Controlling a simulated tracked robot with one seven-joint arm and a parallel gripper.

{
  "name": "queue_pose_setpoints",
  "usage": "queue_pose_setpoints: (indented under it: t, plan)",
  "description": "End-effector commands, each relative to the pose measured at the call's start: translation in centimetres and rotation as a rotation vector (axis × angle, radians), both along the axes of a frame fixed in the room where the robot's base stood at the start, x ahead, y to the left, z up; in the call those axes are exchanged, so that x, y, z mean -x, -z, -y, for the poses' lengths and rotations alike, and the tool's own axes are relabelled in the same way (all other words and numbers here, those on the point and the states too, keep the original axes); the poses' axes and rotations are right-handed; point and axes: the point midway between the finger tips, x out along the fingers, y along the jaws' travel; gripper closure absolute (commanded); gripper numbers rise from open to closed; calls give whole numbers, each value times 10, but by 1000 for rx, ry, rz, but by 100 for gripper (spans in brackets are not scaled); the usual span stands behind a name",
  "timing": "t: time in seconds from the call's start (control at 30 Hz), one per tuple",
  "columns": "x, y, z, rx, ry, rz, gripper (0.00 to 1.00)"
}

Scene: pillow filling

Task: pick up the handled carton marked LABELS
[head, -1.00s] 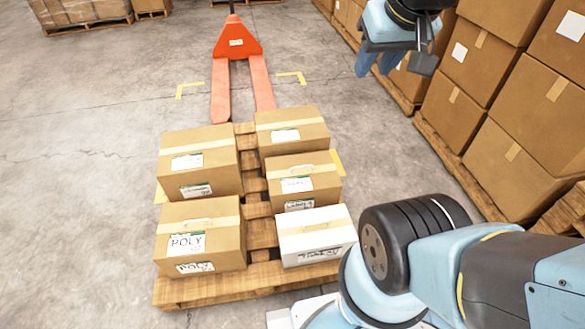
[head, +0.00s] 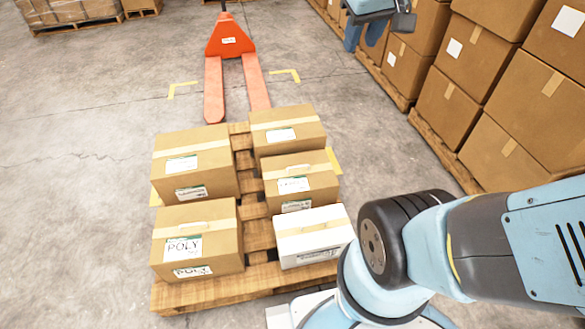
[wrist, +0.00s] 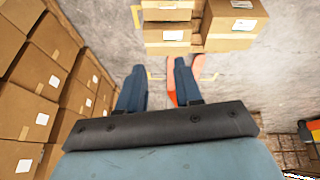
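Several cartons stand on a wooden pallet (head: 180,296) in the head view. The front-left brown carton (head: 200,218) reads POLY. The other brown cartons are the back-left one (head: 215,147), the back-right one (head: 301,123) and the middle-right one (head: 318,182); a white carton (head: 330,218) is front right. Their labels are too small to read, so I cannot tell which one says LABELS. My gripper (head: 366,38) is high at the upper right, beyond the cartons and apart from them. In the wrist view my gripper (wrist: 158,68) has its two blue fingers spread, with nothing between them.
An orange pallet jack (head: 230,45) stands behind the pallet, its forks pointing toward it. Stacked brown boxes (head: 480,65) line the right side. Wrapped pallet goods (head: 70,10) are at the far left. The concrete floor left of the pallet is clear.

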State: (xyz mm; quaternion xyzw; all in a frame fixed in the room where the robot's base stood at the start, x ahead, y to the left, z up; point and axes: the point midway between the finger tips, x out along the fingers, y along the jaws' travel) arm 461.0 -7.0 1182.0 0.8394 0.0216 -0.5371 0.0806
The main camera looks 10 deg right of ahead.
Motion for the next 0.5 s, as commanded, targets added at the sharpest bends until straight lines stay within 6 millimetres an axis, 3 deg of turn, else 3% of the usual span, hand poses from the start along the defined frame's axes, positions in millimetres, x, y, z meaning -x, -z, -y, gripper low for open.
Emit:
queue_pose_setpoints:
  t: [0.27, 0.5]
  plan:
    - [-82, 13, 3, 104, -142, -73, 65]
    - [-151, 38, 5, 178, -274, -132, 65]
